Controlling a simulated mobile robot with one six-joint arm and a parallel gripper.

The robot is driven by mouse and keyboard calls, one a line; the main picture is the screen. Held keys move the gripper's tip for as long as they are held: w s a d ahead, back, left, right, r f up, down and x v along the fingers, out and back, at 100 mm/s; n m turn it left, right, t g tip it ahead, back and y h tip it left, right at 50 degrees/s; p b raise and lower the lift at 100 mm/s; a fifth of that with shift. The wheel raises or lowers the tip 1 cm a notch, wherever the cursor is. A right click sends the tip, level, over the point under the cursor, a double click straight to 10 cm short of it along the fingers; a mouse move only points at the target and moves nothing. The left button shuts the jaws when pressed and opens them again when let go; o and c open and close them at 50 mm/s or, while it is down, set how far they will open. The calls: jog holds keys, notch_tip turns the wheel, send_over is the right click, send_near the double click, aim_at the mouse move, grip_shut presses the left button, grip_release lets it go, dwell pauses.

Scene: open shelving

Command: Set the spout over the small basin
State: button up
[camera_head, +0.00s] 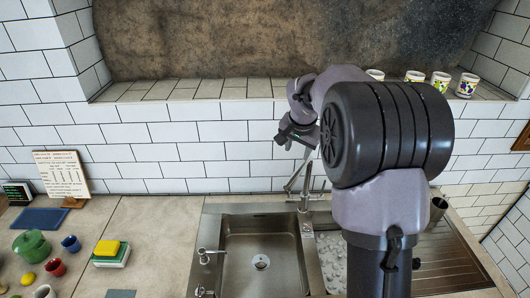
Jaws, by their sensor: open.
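The metal tap (304,198) stands at the back edge of the steel sink. Its thin spout (291,184) seems to angle forward and left, towards the large basin (235,258). The small basin (330,260) lies right of the large one; it has a pale, bubbly-looking surface, and my arm hides its right part. My gripper (289,143) is small and dark at the end of my arm, just above the tap in the picture. It is open, with nothing seen in it. I cannot tell whether it touches the spout.
A ribbed drainboard (450,262) lies right of the small basin, with a dark metal cup (438,208) at its back. A sponge stack (111,253), a green teapot (32,245) and small cups sit on the left counter. Patterned cups (440,81) line the ledge above.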

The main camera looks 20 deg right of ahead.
send_near(297, 173)
jog(key=x, duration=0.4)
jog(key=p+x, duration=0.1)
jog(key=x, duration=0.3)
jog(key=shift+w+d+f, duration=0.2)
jog(key=shift+d+f, duration=0.05)
jog(key=shift+w+a+f, duration=0.15)
jog(key=shift+w+f, duration=0.05)
jog(key=shift+f, duration=0.1)
jog(key=shift+s, duration=0.1)
grip_shut()
dwell(0.5)
